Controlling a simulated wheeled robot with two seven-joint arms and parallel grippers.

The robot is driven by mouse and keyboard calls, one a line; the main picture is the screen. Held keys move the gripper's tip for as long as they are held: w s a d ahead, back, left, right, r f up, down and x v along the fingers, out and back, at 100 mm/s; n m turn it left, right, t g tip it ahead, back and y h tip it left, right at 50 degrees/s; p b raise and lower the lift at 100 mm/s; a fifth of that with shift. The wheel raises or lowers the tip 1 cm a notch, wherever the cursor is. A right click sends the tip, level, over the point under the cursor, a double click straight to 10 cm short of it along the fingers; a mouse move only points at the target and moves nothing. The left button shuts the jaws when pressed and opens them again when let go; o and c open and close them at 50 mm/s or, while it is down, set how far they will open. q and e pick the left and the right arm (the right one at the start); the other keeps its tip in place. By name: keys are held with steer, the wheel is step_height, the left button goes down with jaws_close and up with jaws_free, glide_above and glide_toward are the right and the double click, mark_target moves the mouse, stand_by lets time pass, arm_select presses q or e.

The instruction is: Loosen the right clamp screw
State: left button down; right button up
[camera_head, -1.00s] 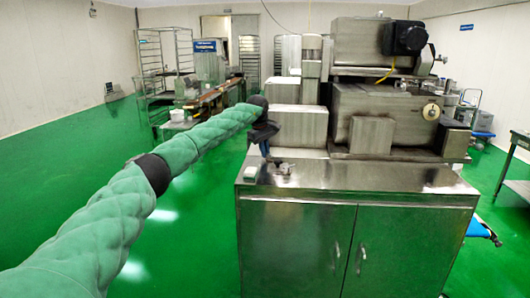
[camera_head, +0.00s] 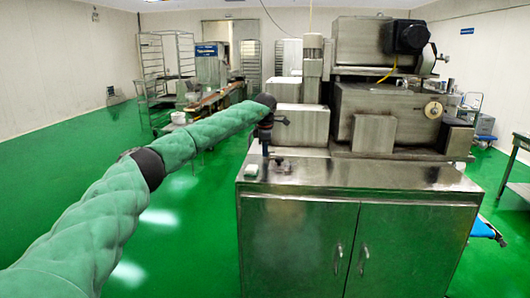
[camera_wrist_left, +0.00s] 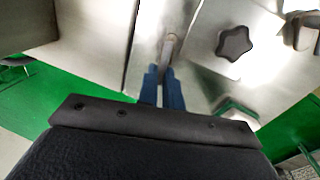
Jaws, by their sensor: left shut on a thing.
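My left gripper (camera_head: 265,152) points down at the back left of the steel cabinet top. In the left wrist view its two blue fingers (camera_wrist_left: 162,88) are close together, shut on a slim metal piece (camera_wrist_left: 170,46) that looks like the clamp screw's handle. Its lower part is hidden between the fingers. A black star-shaped knob (camera_wrist_left: 234,42) stands on the metal to the right of the fingers, apart from them. Which of these is the right clamp screw I cannot tell for sure. My right gripper is not in view.
The steel cabinet (camera_head: 300,235) fills the front centre. A small white block (camera_head: 252,170) lies on its left corner. The large machine (camera_head: 385,105) stands behind it. A curved metal part (camera_wrist_left: 298,30) is at the wrist view's right. Green floor is open at left.

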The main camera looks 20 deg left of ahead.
arm_select(q)
steer(key=n, duration=0.5)
steer(key=shift+s+d+y+b, duration=0.2)
steer(key=shift+d+y+b, duration=0.05)
steer(key=shift+y+b, duration=0.15)
steer(key=shift+d+r+n+g, duration=0.1)
steer(key=shift+n+g, duration=0.3)
steer(key=shift+n, duration=0.5)
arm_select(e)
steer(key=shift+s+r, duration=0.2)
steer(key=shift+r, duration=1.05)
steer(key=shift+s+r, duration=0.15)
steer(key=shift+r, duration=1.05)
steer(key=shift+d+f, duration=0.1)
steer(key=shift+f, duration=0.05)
arm_select(q)
steer(key=c, duration=1.6)
jaws_free()
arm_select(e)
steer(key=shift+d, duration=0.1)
